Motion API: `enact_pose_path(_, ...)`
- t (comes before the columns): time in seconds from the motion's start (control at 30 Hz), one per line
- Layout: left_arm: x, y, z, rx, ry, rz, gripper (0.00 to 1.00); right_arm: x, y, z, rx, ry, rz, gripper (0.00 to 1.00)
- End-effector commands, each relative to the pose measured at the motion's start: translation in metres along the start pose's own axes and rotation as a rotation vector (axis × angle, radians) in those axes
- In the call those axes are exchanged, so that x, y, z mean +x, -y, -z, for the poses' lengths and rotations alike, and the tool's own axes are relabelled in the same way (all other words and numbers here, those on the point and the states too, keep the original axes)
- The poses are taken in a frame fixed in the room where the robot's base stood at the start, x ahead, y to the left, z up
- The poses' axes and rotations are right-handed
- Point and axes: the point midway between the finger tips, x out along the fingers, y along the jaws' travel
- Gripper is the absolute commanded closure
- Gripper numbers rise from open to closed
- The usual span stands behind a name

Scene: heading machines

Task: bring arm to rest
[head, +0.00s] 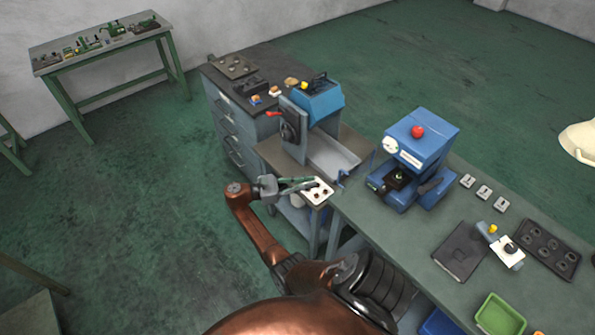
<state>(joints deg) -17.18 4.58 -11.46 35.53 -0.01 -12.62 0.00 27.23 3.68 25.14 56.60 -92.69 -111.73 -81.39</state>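My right arm, copper-coloured, comes up from the bottom middle of the head view and bends at the left of the benches. Its gripper (314,183) points right, at the near corner of the grey cart, over or beside a small white plate with dark holes (318,193). The fingers are small and seen from the side, so their gap is unclear. I see nothing clearly held between them. I cannot tell whether they touch the plate. My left gripper is not in view.
A blue machine with a lever (319,101) stands behind the gripper. A blue machine with a red button (420,150) stands on the right bench (435,235), with a black tray (547,248) and a green bin (499,316). The floor at left (110,220) is clear.

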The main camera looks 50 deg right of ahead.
Motion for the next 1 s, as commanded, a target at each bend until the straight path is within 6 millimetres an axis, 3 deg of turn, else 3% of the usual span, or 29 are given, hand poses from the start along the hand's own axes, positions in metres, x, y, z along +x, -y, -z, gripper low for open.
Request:
enact_pose_path(0.3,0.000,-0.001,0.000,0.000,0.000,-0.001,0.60,0.001,-0.001,0.003,-0.001,-0.002,-0.005,0.85)
enact_pose_path(0.37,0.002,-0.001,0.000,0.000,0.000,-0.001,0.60,0.003,-0.003,0.012,-0.002,-0.009,-0.023,0.85)
enact_pose_path(0.47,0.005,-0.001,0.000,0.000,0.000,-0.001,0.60,0.009,-0.011,0.048,-0.005,-0.049,-0.092,0.85)
enact_pose_path(0.57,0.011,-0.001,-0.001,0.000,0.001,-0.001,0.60,0.018,-0.020,0.110,-0.003,-0.132,-0.192,0.85)
enact_pose_path(0.73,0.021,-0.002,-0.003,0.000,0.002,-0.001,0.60,0.025,-0.017,0.234,0.019,-0.348,-0.334,0.85)
enact_pose_path(0.87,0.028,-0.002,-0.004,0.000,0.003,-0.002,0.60,0.026,0.006,0.327,0.042,-0.534,-0.380,0.85)
enact_pose_path(1.0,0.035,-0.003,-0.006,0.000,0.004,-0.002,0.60,0.026,0.049,0.421,0.080,-0.744,-0.370,0.85)
